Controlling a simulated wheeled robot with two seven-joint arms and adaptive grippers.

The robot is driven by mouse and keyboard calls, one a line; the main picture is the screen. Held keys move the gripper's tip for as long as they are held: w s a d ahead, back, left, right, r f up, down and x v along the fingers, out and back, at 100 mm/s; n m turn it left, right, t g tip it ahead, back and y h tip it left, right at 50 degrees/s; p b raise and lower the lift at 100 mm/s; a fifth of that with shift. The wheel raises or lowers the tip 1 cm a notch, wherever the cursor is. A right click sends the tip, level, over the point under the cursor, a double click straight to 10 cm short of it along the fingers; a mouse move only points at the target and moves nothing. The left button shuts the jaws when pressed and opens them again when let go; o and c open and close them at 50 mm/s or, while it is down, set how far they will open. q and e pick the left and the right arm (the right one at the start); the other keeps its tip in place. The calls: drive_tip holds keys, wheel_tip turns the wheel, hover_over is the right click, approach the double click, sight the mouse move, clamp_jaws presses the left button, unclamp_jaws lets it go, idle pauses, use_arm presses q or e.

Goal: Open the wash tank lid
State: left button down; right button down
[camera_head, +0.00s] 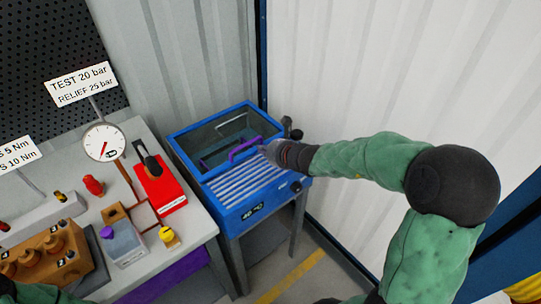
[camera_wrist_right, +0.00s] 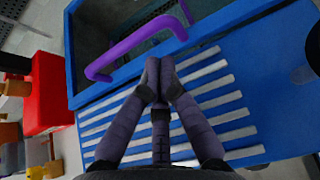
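The blue wash tank (camera_head: 240,216) stands beside the bench, with a slatted drain shelf (camera_head: 245,184) at its front. Its dark upper opening sits inside a blue frame, and a purple handle (camera_head: 243,149) runs near the front edge of that frame. In the right wrist view the purple handle (camera_wrist_right: 135,38) lies just beyond my fingertips. My right gripper (camera_head: 266,149) is over the front of the tank beside the handle. In the wrist view its fingertips (camera_wrist_right: 158,72) are together with nothing visible between them. I cannot tell how far the lid is raised. My left gripper is not clearly visible.
A grey bench (camera_head: 185,224) on the left holds a gauge (camera_head: 104,142), a red box (camera_head: 160,187) and several small fittings. A corrugated wall is behind the tank. A dark knob (camera_head: 295,187) sits on the tank's front right.

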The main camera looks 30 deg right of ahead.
drive_tip(key=shift+b+x, duration=0.4)
drive_tip(key=shift+x, duration=0.85)
drive_tip(key=shift+r, duration=0.1)
